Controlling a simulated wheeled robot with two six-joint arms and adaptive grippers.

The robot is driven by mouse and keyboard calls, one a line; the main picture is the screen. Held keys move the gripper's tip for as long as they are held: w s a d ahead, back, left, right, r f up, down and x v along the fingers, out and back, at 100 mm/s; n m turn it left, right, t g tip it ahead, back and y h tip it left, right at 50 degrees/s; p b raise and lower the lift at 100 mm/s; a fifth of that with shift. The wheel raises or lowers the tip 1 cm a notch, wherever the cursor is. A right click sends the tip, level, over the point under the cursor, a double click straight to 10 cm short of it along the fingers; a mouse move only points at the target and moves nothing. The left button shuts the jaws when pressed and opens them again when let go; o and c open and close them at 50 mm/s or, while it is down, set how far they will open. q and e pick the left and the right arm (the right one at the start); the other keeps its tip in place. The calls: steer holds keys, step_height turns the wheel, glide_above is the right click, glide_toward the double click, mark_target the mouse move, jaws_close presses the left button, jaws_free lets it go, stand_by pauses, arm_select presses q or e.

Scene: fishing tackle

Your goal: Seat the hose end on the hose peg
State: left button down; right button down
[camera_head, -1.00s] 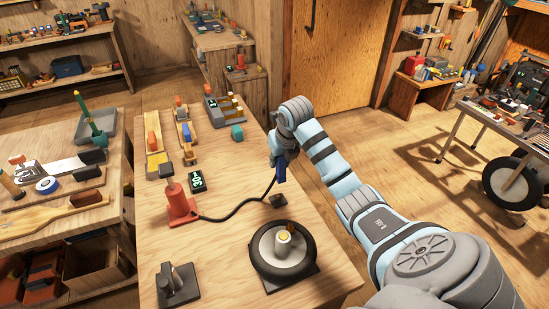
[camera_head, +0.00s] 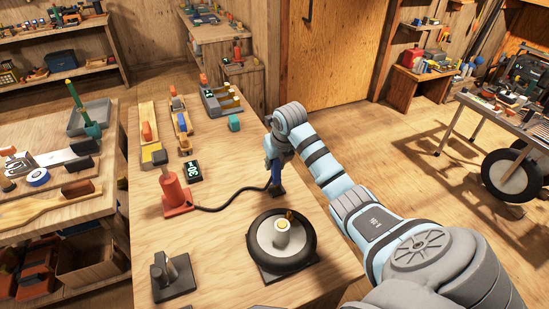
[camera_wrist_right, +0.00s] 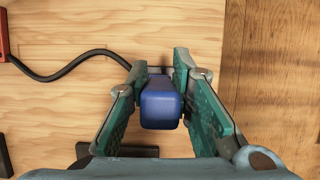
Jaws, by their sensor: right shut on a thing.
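My right gripper (camera_head: 277,168) is shut on the blue hose end (camera_wrist_right: 160,105), which sits between both fingers in the right wrist view. A black hose (camera_head: 225,207) curves from it to a red cone-shaped body (camera_head: 176,195) with a dark top. A small dark block (camera_head: 277,190), likely the hose peg's base, lies on the bench just at the gripper's tip. In the right wrist view a dark base (camera_wrist_right: 133,152) shows below the hose end, partly covered by the gripper. The peg itself is hidden, and I cannot tell whether the hose end touches it. My left gripper is out of view.
A wheel with a black tyre (camera_head: 252,243) lies on the bench in front of the gripper. A dark stand (camera_head: 173,277) is at the front left. The bench's right edge is close.

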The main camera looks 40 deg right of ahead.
mark_target(275, 169)
steer(key=shift+s+r, duration=0.1)
steer(key=shift+s, duration=0.05)
steer(key=shift+p, duration=0.5)
stand_by(1.0)
steer(key=shift+f+b, duration=1.1)
steer(key=shift+f, duration=0.55)
steer(key=c, duration=1.3)
jaws_free()
steer(key=shift+c, duration=0.2)
steer(key=v, duration=1.2)
steer(key=shift+a, duration=0.1)
steer(key=shift+s+f, duration=0.1)
